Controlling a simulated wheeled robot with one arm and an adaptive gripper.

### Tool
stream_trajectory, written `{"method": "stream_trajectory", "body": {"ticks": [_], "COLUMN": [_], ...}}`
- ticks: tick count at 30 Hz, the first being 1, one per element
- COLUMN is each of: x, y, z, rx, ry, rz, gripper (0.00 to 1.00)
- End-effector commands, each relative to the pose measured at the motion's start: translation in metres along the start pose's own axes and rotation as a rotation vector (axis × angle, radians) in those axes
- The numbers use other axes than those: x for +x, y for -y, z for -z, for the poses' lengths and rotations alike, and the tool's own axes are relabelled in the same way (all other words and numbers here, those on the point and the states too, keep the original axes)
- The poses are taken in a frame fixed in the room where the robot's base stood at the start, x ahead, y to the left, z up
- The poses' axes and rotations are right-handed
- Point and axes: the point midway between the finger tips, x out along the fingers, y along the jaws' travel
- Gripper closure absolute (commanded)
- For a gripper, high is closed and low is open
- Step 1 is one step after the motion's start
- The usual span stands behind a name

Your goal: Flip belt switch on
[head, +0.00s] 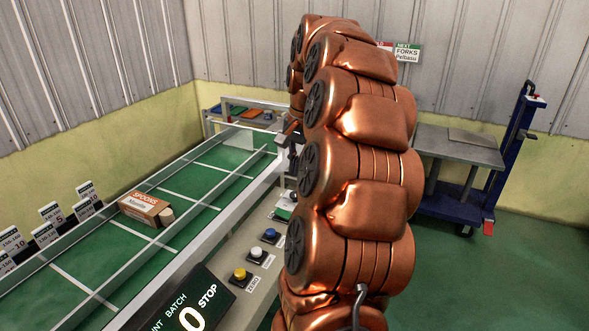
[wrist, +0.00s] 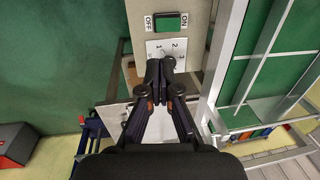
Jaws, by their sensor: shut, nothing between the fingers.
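In the wrist view, the belt switch (wrist: 170,22) is a green rocker in a dark frame, with OFF on its left and ON on its right. I cannot tell which side is pressed. My gripper (wrist: 160,65) is shut and empty, its fingertips over the numbered dial plate (wrist: 155,46) beside the switch, apart from the switch. The dial knob is mostly hidden by the fingers. In the head view, the switch (head: 284,214) shows small and green on the control panel, left of my copper arm, which hides part of the panel.
Yellow (head: 240,274) and blue (head: 255,252) buttons sit on the panel. A display (head: 188,310) reads 0 and STOP. A spoons box (head: 146,208) lies on the green belt (head: 195,220). A blue cart (head: 460,165) stands at right; the floor there is clear.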

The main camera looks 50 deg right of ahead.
Motion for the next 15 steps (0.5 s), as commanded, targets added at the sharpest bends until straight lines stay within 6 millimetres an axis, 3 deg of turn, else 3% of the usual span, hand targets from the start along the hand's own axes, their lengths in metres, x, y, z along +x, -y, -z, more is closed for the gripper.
{"method": "stream_trajectory", "body": {"ticks": [5,10,15], "x": [0.004,0.015,0.033], "y": [0.016,0.039,0.038], "z": [-0.033,-0.112,-0.2], "rx": [-0.103,-0.342,-0.604], "ry": [0.016,0.05,0.092], "rz": [-0.011,-0.036,-0.075], "gripper": [1.0,1.0,1.0]}}
